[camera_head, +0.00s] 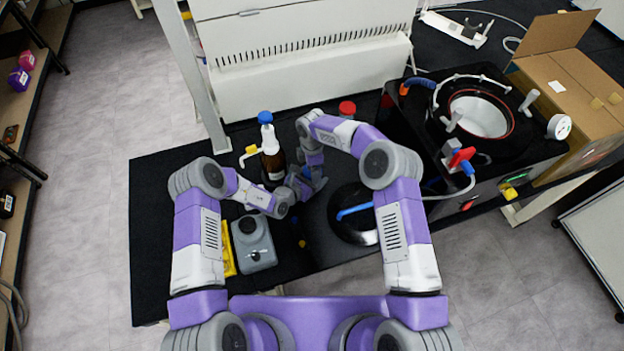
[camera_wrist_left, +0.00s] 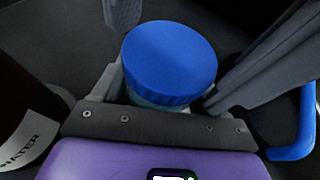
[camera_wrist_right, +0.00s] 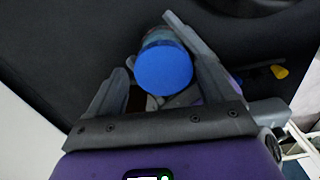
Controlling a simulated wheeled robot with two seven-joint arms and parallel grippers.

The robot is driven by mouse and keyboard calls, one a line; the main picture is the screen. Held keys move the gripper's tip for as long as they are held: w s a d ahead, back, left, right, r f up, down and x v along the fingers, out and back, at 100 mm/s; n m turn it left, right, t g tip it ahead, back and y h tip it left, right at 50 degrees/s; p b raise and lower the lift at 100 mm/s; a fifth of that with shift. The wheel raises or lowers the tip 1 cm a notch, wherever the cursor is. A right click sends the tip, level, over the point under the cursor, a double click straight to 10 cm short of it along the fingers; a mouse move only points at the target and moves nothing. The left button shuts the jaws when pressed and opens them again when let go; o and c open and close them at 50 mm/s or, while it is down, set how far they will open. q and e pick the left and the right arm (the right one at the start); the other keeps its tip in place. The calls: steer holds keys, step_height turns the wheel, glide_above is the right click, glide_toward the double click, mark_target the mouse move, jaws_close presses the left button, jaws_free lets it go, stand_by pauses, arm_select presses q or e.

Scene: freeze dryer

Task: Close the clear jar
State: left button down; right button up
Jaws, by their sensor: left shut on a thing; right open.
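The clear jar (camera_wrist_left: 163,99) is in my left gripper (camera_wrist_left: 158,88), with a blue lid (camera_wrist_left: 170,62) on its top. Only a narrow band of the jar's wall shows under the lid, and I cannot tell how tightly the lid sits. The right wrist view shows the blue lid (camera_wrist_right: 164,70) and part of the jar's wall (camera_wrist_right: 157,38) between the fingers of my right gripper (camera_wrist_right: 150,45), which is open around them. In the head view both grippers meet over the black bench, where my arms hide most of the jar.
A brown bottle (camera_head: 273,166) and a blue-capped wash bottle stand just behind my left arm. A grey device (camera_head: 254,244) sits at the bench's front left. A black round lid with a blue handle (camera_head: 354,210) lies right of the grippers. The freeze dryer (camera_head: 440,120) stands further right.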

steer(key=shift+s+a, duration=0.1)
steer(key=shift+s, duration=0.15)
steer(key=shift+r, duration=2.2)
steer(key=shift+w, duration=0.1)
steer(key=shift+c, duration=0.3)
steer(key=n, duration=0.1)
steer(key=r+n, duration=0.1)
steer(key=n, duration=0.3)
steer(key=shift+r, duration=0.35)
steer(key=n, duration=0.1)
steer(key=r+n, duration=0.1)
steer(key=n, duration=0.2)
steer(key=shift+r+n, duration=0.4)
steer(key=shift+f, duration=0.15)
steer(key=shift+f, duration=3.85)
